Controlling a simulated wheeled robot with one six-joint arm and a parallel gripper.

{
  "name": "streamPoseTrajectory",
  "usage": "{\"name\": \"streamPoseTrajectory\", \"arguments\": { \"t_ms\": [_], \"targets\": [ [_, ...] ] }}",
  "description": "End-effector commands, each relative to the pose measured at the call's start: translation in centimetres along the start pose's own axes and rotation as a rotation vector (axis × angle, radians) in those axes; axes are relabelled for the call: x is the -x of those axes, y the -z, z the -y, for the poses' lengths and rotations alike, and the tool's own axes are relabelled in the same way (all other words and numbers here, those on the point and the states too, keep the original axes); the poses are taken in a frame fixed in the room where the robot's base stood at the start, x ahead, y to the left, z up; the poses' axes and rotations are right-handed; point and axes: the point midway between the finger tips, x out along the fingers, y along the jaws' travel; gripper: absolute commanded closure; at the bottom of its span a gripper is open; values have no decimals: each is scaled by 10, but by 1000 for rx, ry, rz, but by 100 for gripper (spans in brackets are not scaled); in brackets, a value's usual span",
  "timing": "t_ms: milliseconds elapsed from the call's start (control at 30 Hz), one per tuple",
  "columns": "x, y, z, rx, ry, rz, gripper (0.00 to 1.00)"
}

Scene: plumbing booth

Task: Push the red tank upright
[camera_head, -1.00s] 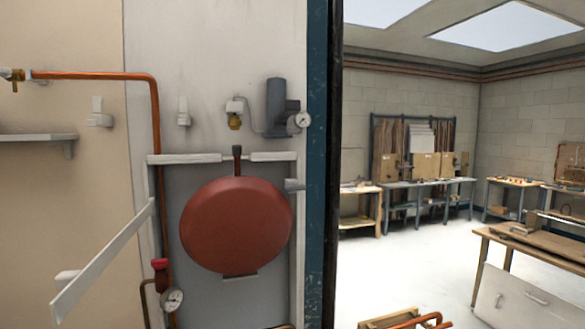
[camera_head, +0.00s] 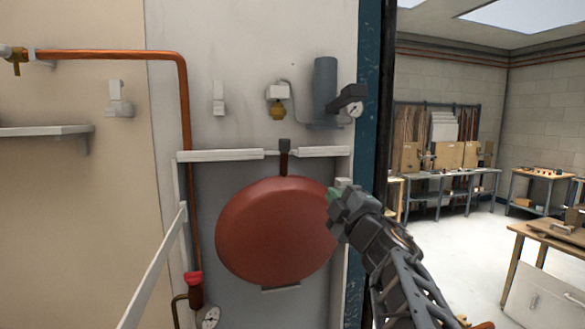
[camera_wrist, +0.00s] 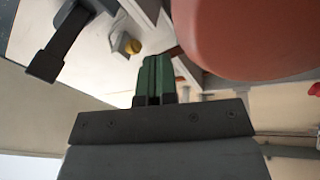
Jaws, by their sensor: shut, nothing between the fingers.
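The red tank (camera_head: 272,236) is a rounded, flattened vessel with a short dark stem (camera_head: 284,150) at its top. It sits in front of a grey panel inside a white frame and looks slightly tilted. Contact is not clear from the head view.
White frame bars (camera_head: 222,155) run above the tank, and a slanted white bar (camera_head: 160,262) stands at left. A copper pipe (camera_head: 186,130) runs down the left. A grey cylinder (camera_head: 325,85) with a gauge is above right. A blue post (camera_head: 366,70) borders the open room.

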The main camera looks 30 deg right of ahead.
Motion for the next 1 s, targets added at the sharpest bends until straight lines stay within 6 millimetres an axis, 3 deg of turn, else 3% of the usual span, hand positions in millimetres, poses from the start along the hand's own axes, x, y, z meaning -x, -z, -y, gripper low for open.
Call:
{"name": "streamPoseTrajectory", "arguments": {
  "t_ms": [33, 133, 333, 467, 1000],
  "targets": [
    [2, 2, -12, 79, 5, -60, 100],
    [8, 12, -22, 206, 39, -179, 100],
    [21, 21, -26, 341, 114, -319, 100],
    [19, 25, -25, 369, 138, -355, 100],
    [-67, 57, -6, 371, 142, -365, 100]
  ]
}}
